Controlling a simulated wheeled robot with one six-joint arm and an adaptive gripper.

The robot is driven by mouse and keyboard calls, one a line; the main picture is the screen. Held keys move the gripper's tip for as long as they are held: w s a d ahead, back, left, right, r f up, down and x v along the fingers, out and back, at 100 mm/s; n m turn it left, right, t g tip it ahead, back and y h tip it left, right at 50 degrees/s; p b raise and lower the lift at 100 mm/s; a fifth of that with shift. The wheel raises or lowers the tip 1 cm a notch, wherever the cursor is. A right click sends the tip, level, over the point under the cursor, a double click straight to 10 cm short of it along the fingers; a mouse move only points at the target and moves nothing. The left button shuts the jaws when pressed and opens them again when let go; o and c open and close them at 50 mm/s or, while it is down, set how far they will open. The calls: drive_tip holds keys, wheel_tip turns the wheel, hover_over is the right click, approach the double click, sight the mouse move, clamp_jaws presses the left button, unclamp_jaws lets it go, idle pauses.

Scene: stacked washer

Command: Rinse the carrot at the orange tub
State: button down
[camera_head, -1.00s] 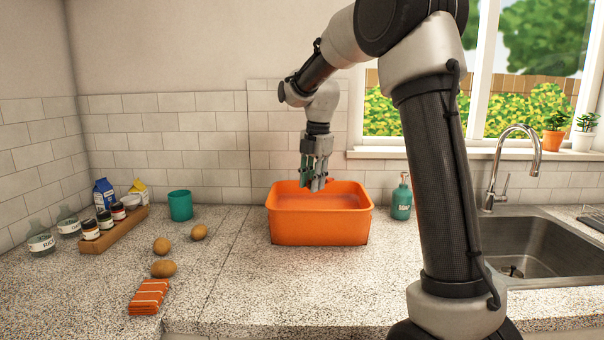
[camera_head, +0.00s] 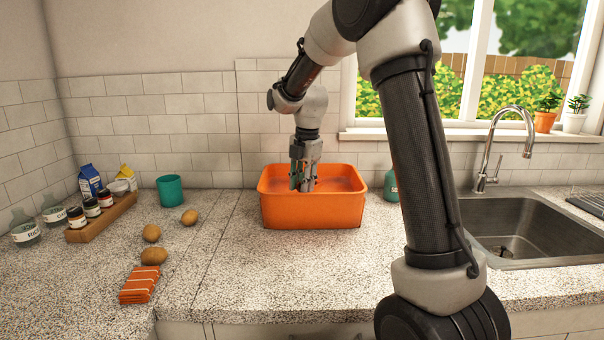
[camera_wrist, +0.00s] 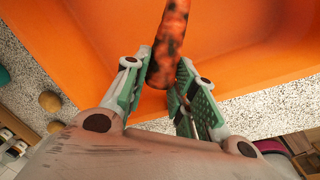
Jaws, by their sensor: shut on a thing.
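The orange tub (camera_head: 312,212) stands on the counter below the tiled wall. My gripper (camera_head: 303,187) reaches down into the tub, with its fingertips below the rim. In the wrist view my gripper (camera_wrist: 163,88) is shut on the carrot (camera_wrist: 170,40), which is orange with dark blotches and points away from the fingers into the tub (camera_wrist: 90,35). The carrot is hidden in the head view. Whether it touches the tub's bottom or any water cannot be told.
Several potatoes (camera_head: 152,233), a striped orange cloth (camera_head: 140,285), a teal cup (camera_head: 170,190) and a wooden rack of jars (camera_head: 105,219) stand to the left. A teal soap bottle (camera_head: 391,186) is close right of the tub. The sink (camera_head: 530,225) is at far right.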

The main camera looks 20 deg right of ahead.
drive_tip(key=shift+f, duration=2.9)
drive_tip(key=shift+r, duration=5.85)
drive_tip(key=shift+r, duration=2)
drive_tip(key=shift+s, duration=0.15)
